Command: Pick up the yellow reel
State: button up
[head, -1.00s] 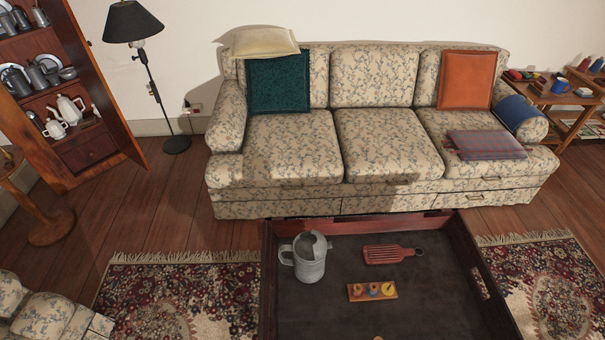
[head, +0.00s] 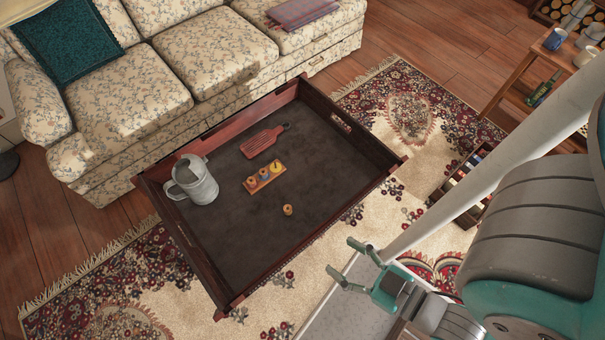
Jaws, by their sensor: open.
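The yellow reel (head: 277,167) stands at the right end of a small orange-brown board (head: 250,188) inside the dark wooden tray table (head: 215,288). Other small reels (head: 264,173) stand beside it on the board. A separate tan reel (head: 288,209) is on the tray floor, nearer to me. My gripper (head: 340,256) is open and empty. It is to the right of and nearer than the tray in the picture, apart from the yellow reel.
A grey metal jug (head: 196,182) stands at the tray's left. A red slatted paddle (head: 262,142) lies behind the board. The tray has raised walls. A flowered sofa (head: 215,55) stands behind it. A wooden side table (head: 507,62) and a low rack (head: 462,190) are right.

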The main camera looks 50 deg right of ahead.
aim_at(287, 209)
jog(key=k+j+z, duration=0.1)
jog(key=k+z, duration=0.25)
jog(key=k, duration=0.6)
